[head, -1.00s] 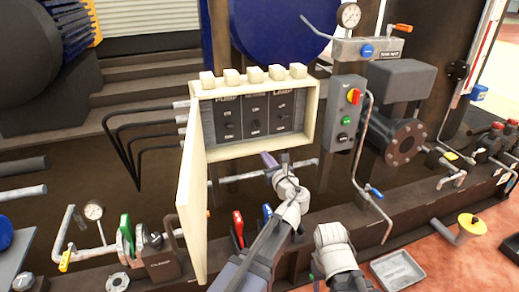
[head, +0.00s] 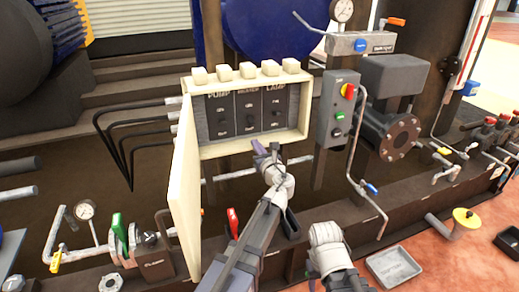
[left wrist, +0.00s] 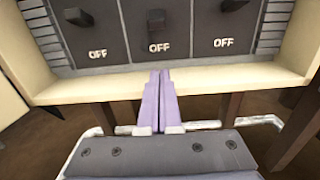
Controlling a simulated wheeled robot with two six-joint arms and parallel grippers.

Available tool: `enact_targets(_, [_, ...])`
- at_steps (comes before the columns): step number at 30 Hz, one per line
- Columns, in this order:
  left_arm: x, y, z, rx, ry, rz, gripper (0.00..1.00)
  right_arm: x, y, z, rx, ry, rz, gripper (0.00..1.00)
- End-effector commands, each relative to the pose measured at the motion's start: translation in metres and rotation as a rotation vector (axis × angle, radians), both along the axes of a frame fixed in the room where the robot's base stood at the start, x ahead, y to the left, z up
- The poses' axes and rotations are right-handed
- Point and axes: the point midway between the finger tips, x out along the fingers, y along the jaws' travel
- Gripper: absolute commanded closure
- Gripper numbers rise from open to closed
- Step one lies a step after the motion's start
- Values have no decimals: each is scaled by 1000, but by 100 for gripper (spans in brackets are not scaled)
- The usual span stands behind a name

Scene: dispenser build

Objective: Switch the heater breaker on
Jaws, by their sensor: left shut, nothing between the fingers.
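The cream breaker box (head: 300,135) stands open in the head view, with PUMP, HEATER and LAMP breakers side by side on a dark panel. The heater breaker (head: 249,118) is the middle one. In the left wrist view its black toggle (left wrist: 152,22) sits just above an OFF label, between the other two toggles. My left gripper (head: 266,149) is shut and empty. Its purple fingers (left wrist: 157,75) point up at the box's lower rim, below the middle breaker and apart from the toggle. My right arm shows at the bottom, but its gripper does not.
The box's open door (head: 186,200) stands left of my left arm. A grey control box (head: 336,112) with a red-yellow knob and a green button is to the right. A red-handled valve (head: 232,222) is low beside my left arm. A grey tray (head: 392,267) lies on the floor.

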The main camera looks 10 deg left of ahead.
Motion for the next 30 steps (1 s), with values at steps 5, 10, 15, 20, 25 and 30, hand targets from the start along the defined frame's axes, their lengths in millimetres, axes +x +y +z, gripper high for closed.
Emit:
enact_targets(5, [36,22,1,0,0,2,100,0,0,1,0,0,0,50])
enact_targets(10, [34,23,22,0,0,-2,100,0,0,22,0,0,4,50])
enact_targets(15, [29,20,34,0,0,-1,100,0,0,34,-1,0,5,50])
enact_targets(20, [28,19,38,0,0,-1,100,0,0,38,-1,1,5,50])
enact_targets(25, [27,18,38,0,0,0,100,0,0,38,-1,1,5,50])
enact_targets(30, [27,18,38,0,0,0,100,0,0,38,-1,1,5,50])
